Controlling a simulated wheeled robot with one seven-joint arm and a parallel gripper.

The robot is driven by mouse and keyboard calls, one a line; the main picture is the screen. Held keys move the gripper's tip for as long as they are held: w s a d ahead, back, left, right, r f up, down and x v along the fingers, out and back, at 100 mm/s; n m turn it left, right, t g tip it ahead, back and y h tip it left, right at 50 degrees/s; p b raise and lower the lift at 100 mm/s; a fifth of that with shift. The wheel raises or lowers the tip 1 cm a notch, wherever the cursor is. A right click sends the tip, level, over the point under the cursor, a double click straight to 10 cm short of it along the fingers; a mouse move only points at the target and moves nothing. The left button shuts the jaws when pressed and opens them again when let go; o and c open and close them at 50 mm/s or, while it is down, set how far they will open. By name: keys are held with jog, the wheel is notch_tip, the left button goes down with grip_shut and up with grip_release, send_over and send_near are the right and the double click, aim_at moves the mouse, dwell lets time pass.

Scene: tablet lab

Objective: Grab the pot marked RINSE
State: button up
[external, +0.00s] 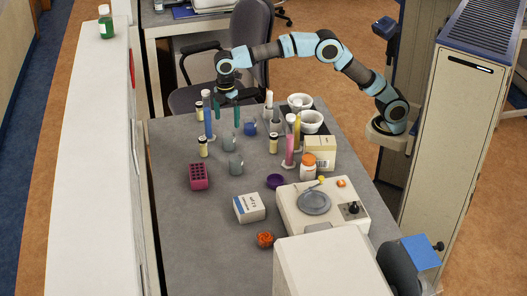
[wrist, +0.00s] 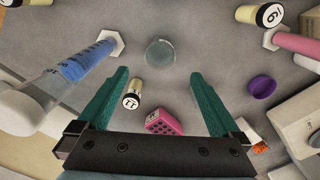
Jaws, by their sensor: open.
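I cannot read RINSE on anything in either view.
A tall blue cylinder (wrist: 85,62) stands close to the left finger. A vial marked 11 (wrist: 133,95) and a pink rack (wrist: 163,123) show between the fingers. A pink cylinder (external: 290,152), white mortars (external: 311,122) and a scale (external: 288,209) stand to the right. The front left table is clear.

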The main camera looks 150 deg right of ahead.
aim_at(229, 142)
notch_tip(229, 142, down, 10)
jog(key=shift+f+p, duration=0.15)
jog(key=shift+p, duration=0.8)
jog(key=c, duration=1.5)
